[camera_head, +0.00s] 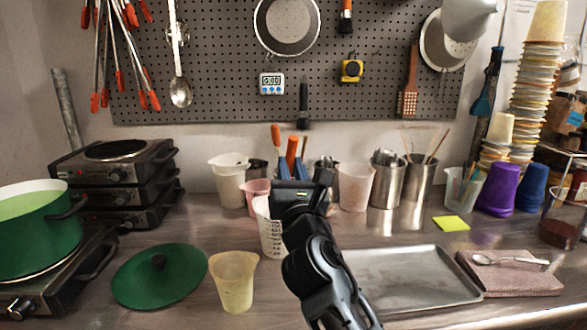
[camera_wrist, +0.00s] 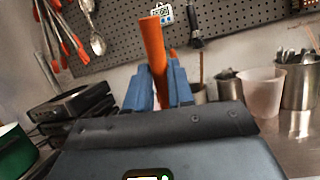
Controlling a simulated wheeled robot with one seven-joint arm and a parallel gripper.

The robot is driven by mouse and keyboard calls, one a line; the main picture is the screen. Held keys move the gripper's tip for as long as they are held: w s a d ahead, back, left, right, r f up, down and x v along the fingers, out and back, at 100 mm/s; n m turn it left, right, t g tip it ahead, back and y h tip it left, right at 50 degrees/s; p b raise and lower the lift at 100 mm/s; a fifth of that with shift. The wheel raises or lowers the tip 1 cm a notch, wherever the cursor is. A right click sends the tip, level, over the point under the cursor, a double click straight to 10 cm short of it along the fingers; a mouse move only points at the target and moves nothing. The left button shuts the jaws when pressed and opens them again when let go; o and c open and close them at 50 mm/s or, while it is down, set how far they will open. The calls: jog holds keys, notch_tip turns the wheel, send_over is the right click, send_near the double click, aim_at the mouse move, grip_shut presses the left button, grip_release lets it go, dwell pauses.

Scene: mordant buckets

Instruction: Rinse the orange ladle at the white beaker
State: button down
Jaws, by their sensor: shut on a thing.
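My gripper (camera_head: 291,166) has blue fingers and is shut on the orange ladle (camera_head: 291,150). Its orange handle stands up between the fingers, nearly upright, and also shows in the wrist view (camera_wrist: 154,48). The ladle's lower end is hidden behind my gripper and wrist. A white beaker with dark graduation marks (camera_head: 270,238) stands on the counter just left of my wrist, partly covered by it. My gripper appears above and behind this beaker; whether the ladle is in or over it cannot be told.
A second orange handle (camera_head: 277,138) rises beside the ladle. A pink cup (camera_head: 256,194), a white jug (camera_head: 229,185) and steel canisters (camera_head: 388,182) stand at the back. A yellowish cup (camera_head: 233,285) and green lid (camera_head: 160,275) lie front left. A metal tray (camera_head: 410,275) is right, empty.

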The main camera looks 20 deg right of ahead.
jog(key=shift+w+d+p, duration=0.35)
jog(key=shift+w+d, duration=0.05)
jog(key=shift+d, duration=0.3)
jog(key=shift+s+a, duration=0.4)
jog(key=shift+a, duration=0.3)
jog(key=shift+d, duration=0.1)
jog(key=shift+w+d+p, duration=0.3)
jog(key=shift+w+d, duration=0.1)
jog(key=shift+d, duration=0.25)
jog(key=shift+a, duration=0.1)
